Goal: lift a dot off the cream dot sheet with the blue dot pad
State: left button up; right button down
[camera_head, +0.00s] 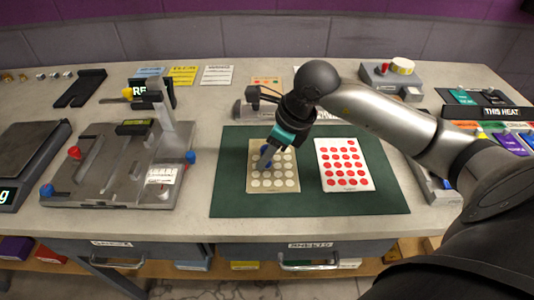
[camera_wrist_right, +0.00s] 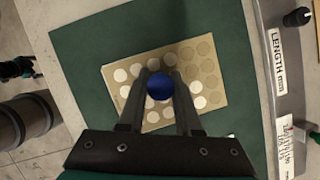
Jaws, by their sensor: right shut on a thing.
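The cream dot sheet (camera_head: 285,182) lies on the green mat with rows of pale dots; it also shows in the right wrist view (camera_wrist_right: 220,100), where some places look tan and others hold pale dots. My right gripper (camera_head: 266,160) is over the upper left part of the sheet, pointing down. In the right wrist view my right gripper (camera_wrist_right: 160,88) is shut on the round blue dot pad (camera_wrist_right: 160,86). The blue pad shows only partly in the head view (camera_head: 267,150). Whether the pad touches the sheet I cannot tell.
A white sheet with red dots (camera_head: 337,143) lies to the right on the green mat (camera_head: 235,203). A grey fixture (camera_head: 105,165) with red and blue knobs stands to the left. The mat's front strip is clear.

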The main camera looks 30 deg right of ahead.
pick_arm(q)
jog(key=shift+s, duration=0.3)
pick_arm(e)
jog(key=shift+s+f, duration=0.1)
jog(key=shift+r+p, duration=1.05)
jog(key=shift+r, duration=0.4)
jog(key=shift+r+p, duration=1.4)
jog(key=shift+r, duration=0.75)
pick_arm(q)
jog(key=r, duration=0.2)
jog(key=w+r, duration=0.1)
jog(key=r, duration=0.1)
jog(key=shift+r, duration=0.4)
jog(key=shift+s, duration=0.15)
